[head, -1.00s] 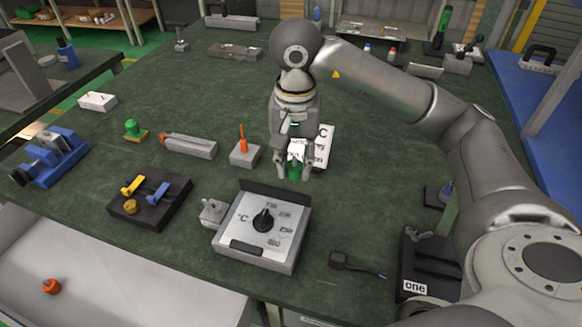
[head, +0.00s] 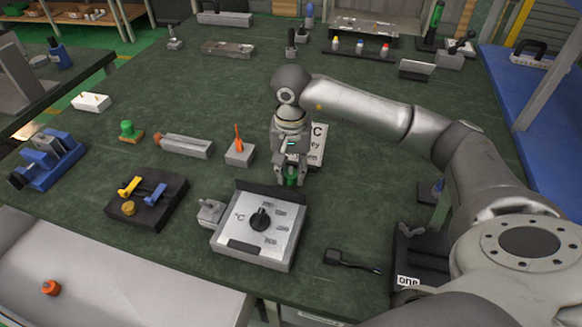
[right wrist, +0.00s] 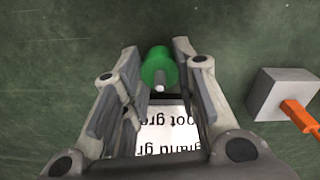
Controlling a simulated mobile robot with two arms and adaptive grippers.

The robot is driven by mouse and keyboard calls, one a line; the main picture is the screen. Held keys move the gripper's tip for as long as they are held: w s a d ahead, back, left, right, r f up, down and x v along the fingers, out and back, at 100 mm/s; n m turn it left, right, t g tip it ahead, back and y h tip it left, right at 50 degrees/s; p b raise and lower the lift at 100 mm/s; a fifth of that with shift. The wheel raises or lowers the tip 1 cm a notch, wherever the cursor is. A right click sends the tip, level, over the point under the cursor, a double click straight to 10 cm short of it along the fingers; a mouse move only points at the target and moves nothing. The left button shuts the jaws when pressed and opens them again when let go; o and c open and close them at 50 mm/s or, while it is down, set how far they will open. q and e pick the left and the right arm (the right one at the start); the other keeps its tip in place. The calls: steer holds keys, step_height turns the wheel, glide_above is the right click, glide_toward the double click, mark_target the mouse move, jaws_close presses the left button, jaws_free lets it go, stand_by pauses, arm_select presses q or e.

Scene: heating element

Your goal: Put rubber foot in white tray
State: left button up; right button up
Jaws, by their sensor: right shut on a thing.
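A small green cylinder with a pale pin (right wrist: 158,68), which looks like the rubber foot, is between my right gripper's fingertips. My right gripper (right wrist: 157,52) is shut on it from both sides. In the head view my right gripper (head: 290,180) points down just behind the dial box, with the green piece (head: 291,176) partly hidden by its fingers. I cannot tell whether the piece touches the table. The white tray (head: 130,285) is at the lower left, in front of the green table, with an orange piece (head: 51,287) in it. My left gripper is out of view.
The dial box (head: 262,228) stands just in front of my right gripper. A white lettered card (head: 316,146) is behind it. A grey block with an orange peg (head: 239,150) is to its left. A black block with coloured levers (head: 146,200) stands between the box and the tray's left part.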

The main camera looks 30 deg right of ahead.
steer(key=shift+f, duration=0.25)
steer(key=o, duration=0.9)
steer(key=shift+r, duration=0.1)
